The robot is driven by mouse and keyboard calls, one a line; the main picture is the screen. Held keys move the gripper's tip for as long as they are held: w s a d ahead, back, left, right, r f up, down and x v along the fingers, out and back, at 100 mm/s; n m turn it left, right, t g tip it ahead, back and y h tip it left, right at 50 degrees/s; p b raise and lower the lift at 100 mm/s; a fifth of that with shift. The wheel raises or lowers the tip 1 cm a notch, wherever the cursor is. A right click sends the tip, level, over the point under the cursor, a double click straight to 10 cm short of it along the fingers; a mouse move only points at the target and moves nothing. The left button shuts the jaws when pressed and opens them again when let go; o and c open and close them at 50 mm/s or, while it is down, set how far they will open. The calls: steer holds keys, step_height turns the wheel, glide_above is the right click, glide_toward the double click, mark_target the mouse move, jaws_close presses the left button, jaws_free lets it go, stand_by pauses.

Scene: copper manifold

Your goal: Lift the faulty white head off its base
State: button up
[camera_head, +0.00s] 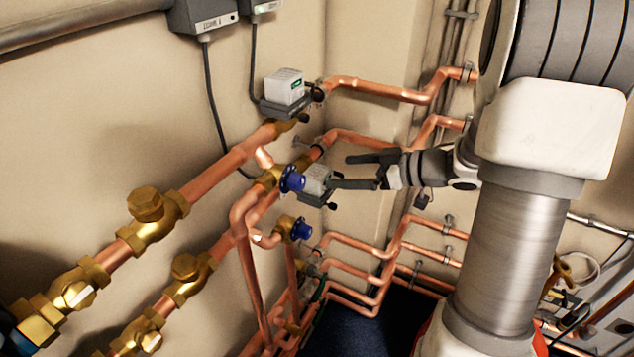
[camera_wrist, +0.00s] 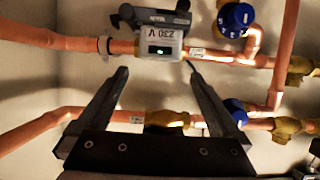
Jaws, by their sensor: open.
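A white head (camera_head: 284,87) with a green mark sits on a dark grey base (camera_head: 291,107) on the upper pipe. A second pale head (camera_head: 318,178) sits on a grey base (camera_head: 316,199) on the pipe below, beside a blue knob. I cannot tell which is faulty. My gripper (camera_head: 340,172) is at the lower head, its fingers apart and pointing left. Nothing is between the fingers.
Blue knobs (camera_head: 292,179) and (camera_head: 301,229) stick out close to the lower head. Copper pipes (camera_head: 370,88) and brass valves (camera_head: 147,205) run along the wall. Dark cables (camera_head: 213,110) hang from grey boxes (camera_head: 203,14). The dark floor (camera_head: 370,320) is below.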

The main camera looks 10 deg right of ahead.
mark_target(326, 174)
steer(key=x, duration=0.3)
steer(key=shift+a+f, duration=0.1)
steer(key=shift+d+f+b+x, duration=0.15)
steer(key=shift+b+x, duration=0.1)
steer(key=shift+x, duration=0.65)
steer(key=shift+f+b+x, duration=0.2)
steer(key=shift+b+x, duration=0.1)
steer(key=shift+x, duration=0.6)
steer(key=shift+d+f+b+x, duration=0.15)
steer(key=shift+b+x, duration=0.1)
steer(key=shift+x, duration=0.7)
steer(key=shift+c, duration=0.3)
steer(key=shift+s, duration=0.1)
steer(key=c, duration=1.4)
steer(key=shift+r, duration=0.1)
jaws_close()
steer(key=shift+r, duration=0.1)
